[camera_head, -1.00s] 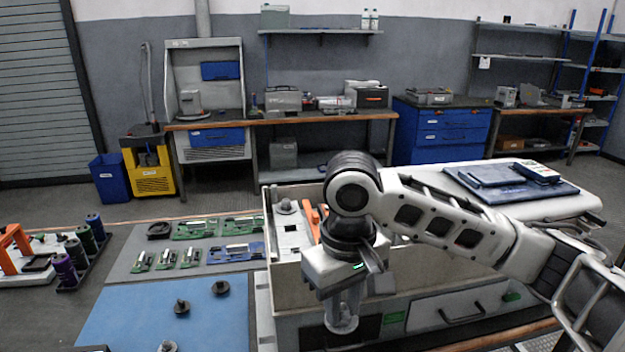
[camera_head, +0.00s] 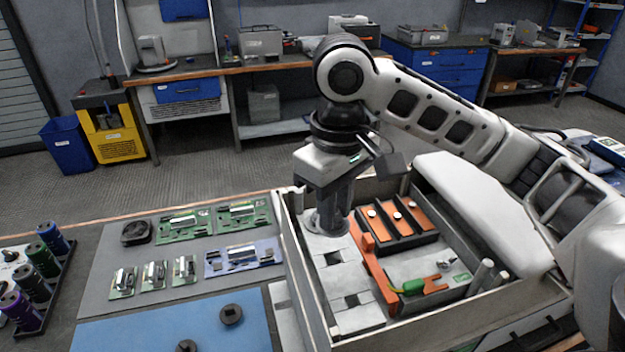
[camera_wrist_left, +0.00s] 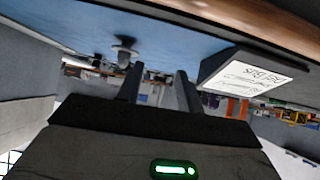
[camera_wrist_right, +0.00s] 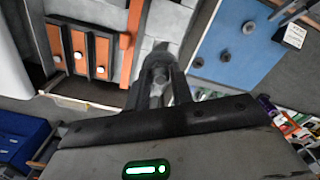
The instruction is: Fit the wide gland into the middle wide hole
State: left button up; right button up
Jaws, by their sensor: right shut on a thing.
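My right gripper (camera_head: 328,218) points down over the far end of the pale grey panel (camera_head: 318,243) at the left of the open box. It is shut on a grey round piece, likely the wide gland (camera_wrist_right: 158,76), seen between its fingers in the right wrist view. The fingers hide much of the gland; I cannot tell whether it touches the panel. Dark square openings (camera_head: 332,258) show in the panel nearer the viewer. Which hole lies under the gland is hidden. My left gripper (camera_wrist_left: 158,88) is open and empty in the left wrist view, off the head view.
The box wall (camera_head: 300,275) rises around the panel. Beside it are an orange bar (camera_head: 375,270), orange-topped blocks (camera_head: 398,216) and a green-ended cable (camera_head: 412,287). Dark round pieces (camera_head: 231,314) lie on the blue mat (camera_head: 130,332). Green circuit boards (camera_head: 184,224) lie behind.

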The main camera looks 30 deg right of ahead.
aim_at(337, 226)
pick_arm(q)
jog(key=shift+s+d+f, duration=0.15)
jog(key=shift+s+f, duration=0.2)
jog(key=shift+s, duration=0.4)
pick_arm(e)
jog(key=shift+s+f, duration=0.2)
jog(key=shift+f, duration=0.1)
pick_arm(q)
jog(key=shift+s+f, duration=0.1)
jog(key=shift+s, duration=0.15)
pick_arm(e)
jog(key=shift+s+f, duration=0.1)
jog(key=shift+f, duration=1.5)
pick_arm(q)
jog(key=shift+w, duration=0.3)
pick_arm(e)
jog(key=shift+f, duration=0.7)
pick_arm(q)
jog(key=shift+s, duration=0.1)
pick_arm(e)
jog(key=shift+f, duration=0.8)
jog(key=o, duration=1)
